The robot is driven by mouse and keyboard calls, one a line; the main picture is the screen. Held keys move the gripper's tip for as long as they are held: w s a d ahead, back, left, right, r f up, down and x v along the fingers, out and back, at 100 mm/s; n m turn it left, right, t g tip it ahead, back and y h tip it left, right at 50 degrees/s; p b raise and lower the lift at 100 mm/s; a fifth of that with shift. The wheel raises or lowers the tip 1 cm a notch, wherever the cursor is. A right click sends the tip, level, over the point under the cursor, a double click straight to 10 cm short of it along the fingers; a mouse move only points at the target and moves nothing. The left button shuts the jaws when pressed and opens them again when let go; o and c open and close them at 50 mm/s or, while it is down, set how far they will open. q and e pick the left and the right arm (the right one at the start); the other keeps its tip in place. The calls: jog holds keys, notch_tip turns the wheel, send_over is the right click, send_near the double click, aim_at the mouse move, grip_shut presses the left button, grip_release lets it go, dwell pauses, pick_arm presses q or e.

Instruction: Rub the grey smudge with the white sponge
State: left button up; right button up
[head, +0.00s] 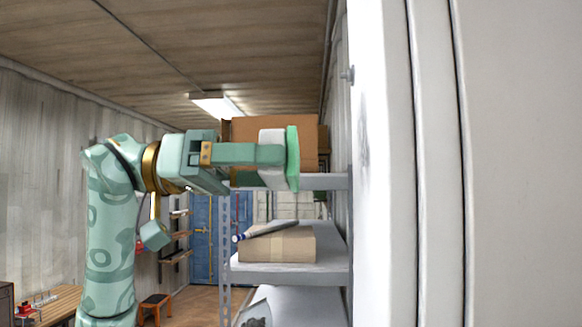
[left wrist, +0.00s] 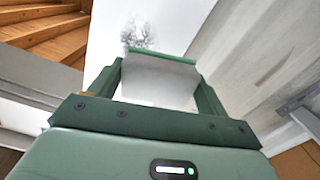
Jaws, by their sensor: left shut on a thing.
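The white sponge (head: 271,139) has a green layer on its far side, facing the white panel (head: 372,240). My left gripper (head: 268,155) is shut on it and holds it in the air, left of the panel. In the left wrist view the sponge (left wrist: 158,82) sits between both fingers, green edge outermost. The grey smudge (head: 364,130) is on the panel, seen at a steep slant in the head view. The smudge also shows in the left wrist view (left wrist: 134,36), just beyond the sponge. A gap shows between sponge and panel. My right gripper is not in view.
A grey metal shelf (head: 290,275) stands behind the arm. It bears a cardboard box (head: 290,243) with a dark tube on it; a larger brown box (head: 308,132) is above. A stool (head: 155,303) and a bench (head: 55,303) stand lower left.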

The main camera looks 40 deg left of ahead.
aim_at(298, 168)
pick_arm(q)
jog(key=shift+x, duration=0.95)
jog(key=x, duration=0.3)
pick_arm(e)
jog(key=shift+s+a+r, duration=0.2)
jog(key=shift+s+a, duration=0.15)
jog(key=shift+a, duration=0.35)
pick_arm(q)
jog(key=shift+w+d, duration=0.25)
jog(key=shift+d, duration=0.15)
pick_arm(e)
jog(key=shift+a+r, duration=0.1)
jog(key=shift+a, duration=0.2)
pick_arm(q)
jog(key=shift+w+d+p, duration=0.3)
jog(key=shift+d+p, duration=0.1)
jog(key=shift+d, duration=0.05)
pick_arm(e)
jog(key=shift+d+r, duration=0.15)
pick_arm(q)
jog(key=shift+s, duration=0.1)
